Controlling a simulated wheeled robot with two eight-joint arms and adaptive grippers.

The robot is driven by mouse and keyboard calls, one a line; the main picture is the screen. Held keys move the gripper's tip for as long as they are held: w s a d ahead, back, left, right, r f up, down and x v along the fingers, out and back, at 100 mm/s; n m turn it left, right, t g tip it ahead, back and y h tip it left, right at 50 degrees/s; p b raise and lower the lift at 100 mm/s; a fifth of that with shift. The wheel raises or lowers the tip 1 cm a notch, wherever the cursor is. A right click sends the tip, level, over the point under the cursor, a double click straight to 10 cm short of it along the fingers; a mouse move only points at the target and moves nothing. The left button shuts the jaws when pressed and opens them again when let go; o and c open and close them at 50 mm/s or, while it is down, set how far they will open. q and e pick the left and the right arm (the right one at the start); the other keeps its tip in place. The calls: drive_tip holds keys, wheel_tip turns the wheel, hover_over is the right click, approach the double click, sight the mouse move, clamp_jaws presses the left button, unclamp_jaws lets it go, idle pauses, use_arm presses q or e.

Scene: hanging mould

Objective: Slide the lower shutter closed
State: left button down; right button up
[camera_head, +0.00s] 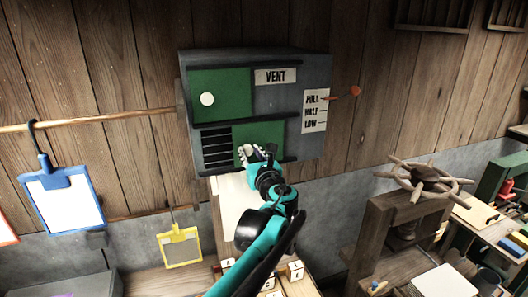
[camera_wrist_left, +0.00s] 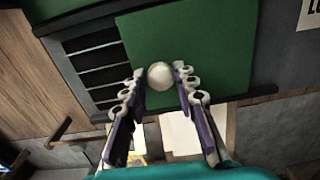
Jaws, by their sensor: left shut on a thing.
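The grey vent box (camera_head: 285,105) hangs on the wooden wall in the head view. The shutter also fills the upper middle of the left wrist view (camera_wrist_left: 215,55). My left gripper (camera_head: 254,152) is at the shutter, with its fingers on both sides of the round white knob (camera_wrist_left: 160,75), shut on it. The gripper hides the knob in the head view. The upper green shutter (camera_head: 230,92) has its own white knob (camera_head: 207,99). My right gripper is not in view.
An orange-tipped lever (camera_head: 355,91) sticks out at the box's right, beside a label with FULL, HALF and LOW (camera_head: 315,111). A blue clipboard (camera_head: 65,198) hangs from a rod at left. A wooden wheel (camera_head: 420,178) stands at right.

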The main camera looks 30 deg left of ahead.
use_arm(q)
drive_tip(key=s+a, duration=0.3)
drive_tip(key=s, duration=0.1)
drive_tip(key=s+a, duration=0.4)
drive_tip(key=shift+s+p, duration=0.15)
drive_tip(key=shift+p, duration=0.2)
drive_tip(key=c, duration=1.5)
unclamp_jaws()
drive_tip(key=shift+a, duration=0.1)
drive_tip(key=o, duration=0.3)
drive_tip(key=shift+s+a, duration=0.15)
drive_tip(key=shift+s, duration=0.05)
